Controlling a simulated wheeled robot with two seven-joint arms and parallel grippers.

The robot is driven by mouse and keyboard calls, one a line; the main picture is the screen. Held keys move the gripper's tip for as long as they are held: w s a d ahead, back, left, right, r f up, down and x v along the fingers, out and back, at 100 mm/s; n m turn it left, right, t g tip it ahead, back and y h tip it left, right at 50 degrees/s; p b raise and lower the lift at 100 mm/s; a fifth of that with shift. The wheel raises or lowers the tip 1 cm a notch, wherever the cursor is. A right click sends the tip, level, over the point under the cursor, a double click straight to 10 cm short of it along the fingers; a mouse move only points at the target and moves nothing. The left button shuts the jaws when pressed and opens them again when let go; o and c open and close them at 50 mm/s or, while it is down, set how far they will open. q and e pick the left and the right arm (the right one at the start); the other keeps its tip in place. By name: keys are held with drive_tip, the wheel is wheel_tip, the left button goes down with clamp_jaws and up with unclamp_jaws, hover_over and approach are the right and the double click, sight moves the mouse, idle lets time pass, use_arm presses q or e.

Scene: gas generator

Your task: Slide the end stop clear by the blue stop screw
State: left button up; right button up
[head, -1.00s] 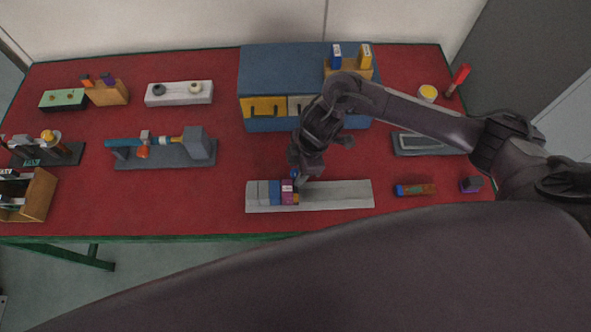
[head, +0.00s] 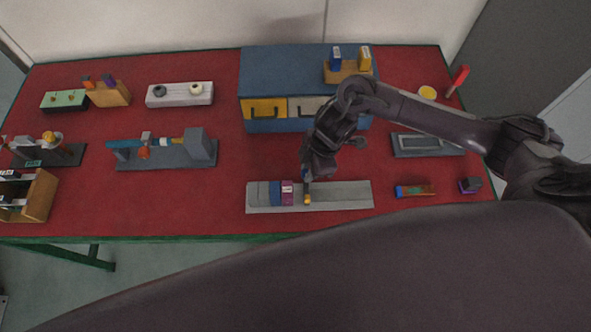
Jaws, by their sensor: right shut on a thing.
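A grey rail (head: 340,197) lies near the table's front edge. At its left end sit grey, blue and purple blocks in a row; the purple block (head: 287,193) has a pale label. The end stop (head: 307,198), a narrow dark piece with a yellow front, stands on the rail to the right of the purple block, with a gap between them. My right gripper (head: 306,177) is shut on the blue stop screw at the top of the end stop. The fingers hide most of the screw. My left gripper is out of view.
The rail is bare to the right of the end stop. Beyond it lie a small blue-and-brown block (head: 415,190) and a dark purple block (head: 470,185). A blue cabinet (head: 290,65) stands behind; a grey fixture (head: 165,155) lies to the left.

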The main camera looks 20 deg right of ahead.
drive_tip(key=shift+s+d+p, duration=0.15)
drive_tip(key=shift+s+d, duration=0.15)
drive_tip(key=shift+d, duration=0.8)
drive_tip(key=shift+s+d+p, duration=0.2)
drive_tip(key=shift+s+d, duration=0.1)
drive_tip(key=shift+d, duration=0.75)
drive_tip(key=shift+s+d+p, duration=0.15)
drive_tip(key=shift+s+d, duration=0.15)
drive_tip(key=shift+d, duration=0.8)
drive_tip(key=o, duration=0.9)
drive_tip(key=shift+c, duration=0.2)
drive_tip(key=shift+r, duration=0.1)
wheel_tip(320, 180, up, 7)
drive_tip(key=p, duration=0.7)
